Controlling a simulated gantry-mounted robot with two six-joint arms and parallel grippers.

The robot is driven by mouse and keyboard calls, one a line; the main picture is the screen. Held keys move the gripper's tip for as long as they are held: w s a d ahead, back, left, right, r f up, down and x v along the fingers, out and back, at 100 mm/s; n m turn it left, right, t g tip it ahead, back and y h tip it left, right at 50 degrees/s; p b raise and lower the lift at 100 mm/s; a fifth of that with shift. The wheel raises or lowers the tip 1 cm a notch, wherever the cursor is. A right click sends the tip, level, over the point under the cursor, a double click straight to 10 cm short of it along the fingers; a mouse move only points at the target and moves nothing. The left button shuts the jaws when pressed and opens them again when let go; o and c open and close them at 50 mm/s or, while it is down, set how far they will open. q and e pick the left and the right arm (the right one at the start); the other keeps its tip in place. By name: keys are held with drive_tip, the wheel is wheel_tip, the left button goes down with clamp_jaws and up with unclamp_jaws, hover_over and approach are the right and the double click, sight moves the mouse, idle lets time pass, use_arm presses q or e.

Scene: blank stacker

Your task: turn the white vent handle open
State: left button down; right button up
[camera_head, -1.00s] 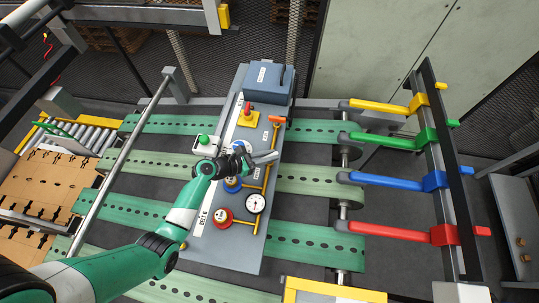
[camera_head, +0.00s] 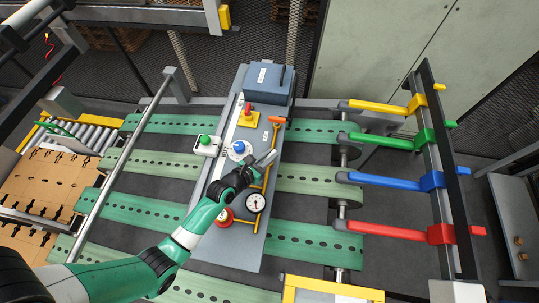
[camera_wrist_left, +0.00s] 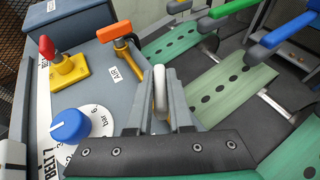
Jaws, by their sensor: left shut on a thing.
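My left gripper (camera_head: 266,158) is over the right side of the grey control panel (camera_head: 245,250), by the yellow pipe. In the left wrist view the two fingers (camera_wrist_left: 160,105) are shut on the white vent handle (camera_wrist_left: 160,88), which stands up between them. Its lower part is hidden by the fingers. In the head view my gripper hides the handle. My right gripper is in neither view.
Close by are an orange-handled valve (camera_wrist_left: 114,31), a blue knob (camera_wrist_left: 70,125) on a dial and a red switch (camera_wrist_left: 47,46) on a yellow base. Green belts run beneath.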

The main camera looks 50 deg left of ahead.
use_arm(q)
drive_tip(key=shift+f, duration=0.1)
drive_tip(key=c, duration=0.8)
unclamp_jaws()
drive_tip(key=v, duration=1.1)
drive_tip(key=shift+s, duration=0.3)
